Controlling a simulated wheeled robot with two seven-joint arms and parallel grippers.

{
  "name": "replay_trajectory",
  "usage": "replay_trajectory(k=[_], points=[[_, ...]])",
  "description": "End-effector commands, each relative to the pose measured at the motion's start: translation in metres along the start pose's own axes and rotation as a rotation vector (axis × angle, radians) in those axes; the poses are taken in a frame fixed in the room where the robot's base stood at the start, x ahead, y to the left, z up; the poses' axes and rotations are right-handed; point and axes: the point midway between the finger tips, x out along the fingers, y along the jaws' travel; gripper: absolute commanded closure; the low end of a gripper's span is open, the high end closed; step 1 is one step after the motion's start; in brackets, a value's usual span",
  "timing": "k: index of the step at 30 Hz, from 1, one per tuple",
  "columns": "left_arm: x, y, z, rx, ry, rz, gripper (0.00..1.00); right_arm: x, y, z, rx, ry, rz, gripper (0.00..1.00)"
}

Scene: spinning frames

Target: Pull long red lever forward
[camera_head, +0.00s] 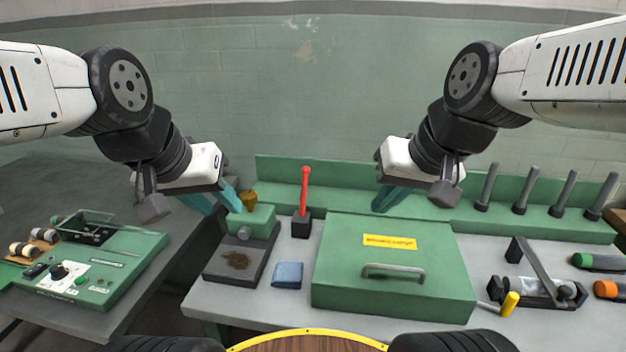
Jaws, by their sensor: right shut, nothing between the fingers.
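The long red lever (304,190) stands nearly upright in a dark base block (301,224) on the grey bench, between my two grippers. My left gripper (231,203) is left of the lever, above the green block of a small machine, and apart from the lever. Its teal fingers overlap in this view, so I cannot tell whether it is open. My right gripper (381,207) is right of the lever, above the back of a large green box, with its teal fingers together. It is empty and does not touch the lever.
The large green box (340,262) with a handle and yellow label stands right of the lever. A green-topped machine (250,222) and blue cloth (288,275) are nearby. Several dark pegs (487,187) stand at back right. A clamp device (535,280) lies further right. A green control panel (115,260) is left.

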Motion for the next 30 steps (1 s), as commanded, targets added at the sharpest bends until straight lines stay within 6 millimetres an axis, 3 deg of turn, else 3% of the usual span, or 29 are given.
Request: replay_trajectory(k=[8,15,20,24,30], points=[[0.000,0.000,0.000,0.000,0.000,0.000,0.64,0.062,-0.041,-0.038,0.275,-0.234,-0.286,1.00],[0.000,0.000,0.000,0.000,0.000,0.000,0.64,0.128,-0.052,-0.102,0.589,-0.309,-0.561,1.00],[0.000,0.000,0.000,0.000,0.000,0.000,0.64,0.184,-0.032,-0.150,0.822,-0.275,-0.718,1.00],[0.000,0.000,0.000,0.000,0.000,0.000,0.64,0.234,0.001,-0.183,1.010,-0.204,-0.815,1.00],[0.000,0.000,0.000,0.000,0.000,0.000,0.64,0.281,0.041,-0.204,1.174,-0.106,-0.875,1.00]])
